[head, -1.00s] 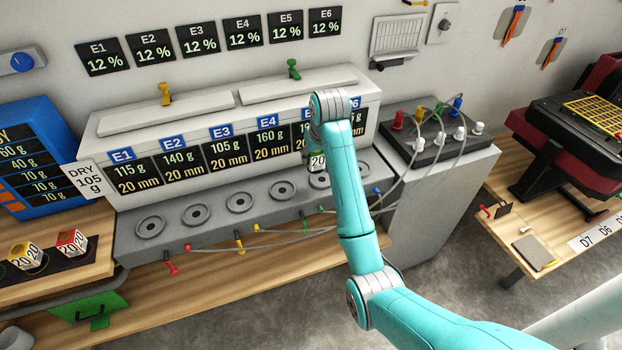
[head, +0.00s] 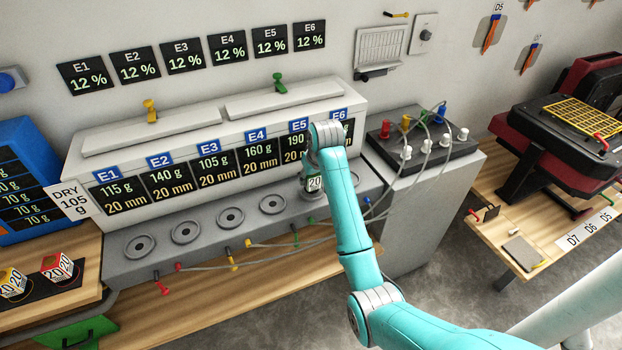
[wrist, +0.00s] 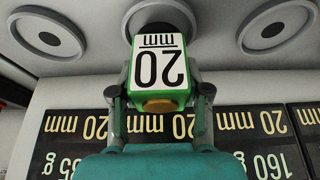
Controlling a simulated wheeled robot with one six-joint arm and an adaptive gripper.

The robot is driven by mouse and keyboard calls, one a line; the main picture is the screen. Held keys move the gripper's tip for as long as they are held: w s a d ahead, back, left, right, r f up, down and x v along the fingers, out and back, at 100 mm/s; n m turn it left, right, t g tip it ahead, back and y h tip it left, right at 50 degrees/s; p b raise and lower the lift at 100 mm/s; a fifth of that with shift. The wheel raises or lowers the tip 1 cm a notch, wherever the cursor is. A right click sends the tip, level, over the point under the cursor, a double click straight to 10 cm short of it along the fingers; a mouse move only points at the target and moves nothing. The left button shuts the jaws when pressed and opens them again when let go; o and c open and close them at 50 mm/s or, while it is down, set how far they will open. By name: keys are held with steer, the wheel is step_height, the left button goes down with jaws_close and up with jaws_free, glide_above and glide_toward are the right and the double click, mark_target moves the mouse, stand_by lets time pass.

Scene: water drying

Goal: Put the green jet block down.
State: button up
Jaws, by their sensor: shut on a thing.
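The green jet block (head: 314,184) has green edges and a white face marked "20 mm". It also shows in the wrist view (wrist: 160,68), with an orange-brown round part at its end near my gripper. My gripper (wrist: 160,92) is shut on it, one finger on each side. The block is at the E5 place, in front of the E5 display (head: 296,145). In the head view my arm partly hides the E5 and E6 area.
The grey ledge (head: 150,268) has bare round pads at E1 to E4. Cables and coloured plugs (head: 233,262) run along its front. A grey box with coloured knobs (head: 425,150) stands to the right. Two other blocks (head: 57,265) lie at the far left.

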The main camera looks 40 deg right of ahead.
mark_target(315, 191)
steer(key=shift+f, duration=0.45)
steer(key=shift+f, duration=0.15)
steer(key=o, duration=1.2)
steer(key=shift+o, duration=0.2)
steer(key=shift+v, duration=3.9)
